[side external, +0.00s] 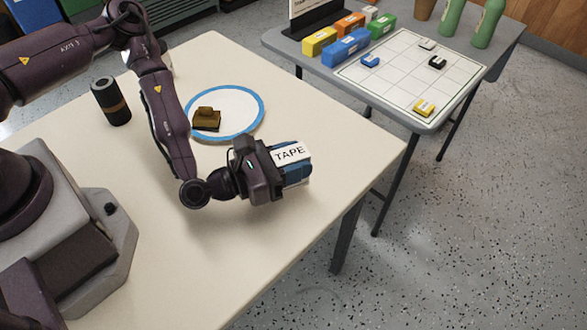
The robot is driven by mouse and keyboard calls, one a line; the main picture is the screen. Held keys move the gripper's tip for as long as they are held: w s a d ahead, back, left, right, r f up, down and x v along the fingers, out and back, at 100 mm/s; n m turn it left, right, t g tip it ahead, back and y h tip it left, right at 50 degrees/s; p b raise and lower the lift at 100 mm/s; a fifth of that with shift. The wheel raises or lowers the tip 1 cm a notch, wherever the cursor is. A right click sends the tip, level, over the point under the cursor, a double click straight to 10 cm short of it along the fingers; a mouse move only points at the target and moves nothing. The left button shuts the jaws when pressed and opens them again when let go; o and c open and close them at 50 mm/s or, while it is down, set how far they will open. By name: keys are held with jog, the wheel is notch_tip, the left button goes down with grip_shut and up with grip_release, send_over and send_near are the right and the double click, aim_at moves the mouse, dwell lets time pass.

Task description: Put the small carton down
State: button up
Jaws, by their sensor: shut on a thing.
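The small carton (291,153) is blue and white with the word TAPE on its white label. My gripper (272,172) is shut on it, and the carton sticks out on the gripper's right side. The gripper body hides the carton's left part and most of the fingers. The carton shows over the right part of the cream table (330,130); I cannot tell whether it touches the tabletop.
A white round plate with a blue rim (262,107) lies behind my gripper, with a brown block (206,120) on it. A black canister (110,101) stands at left. A grey side table (500,62) holds a white grid board (400,75), several coloured boxes and green bottles (487,24).

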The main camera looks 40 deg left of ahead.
jog(key=shift+f, duration=1.35)
jog(key=shift+f, duration=0.15)
jog(key=o, duration=0.9)
jog(key=shift+s, duration=0.2)
jog(key=v, duration=0.7)
jog(key=shift+a, duration=0.1)
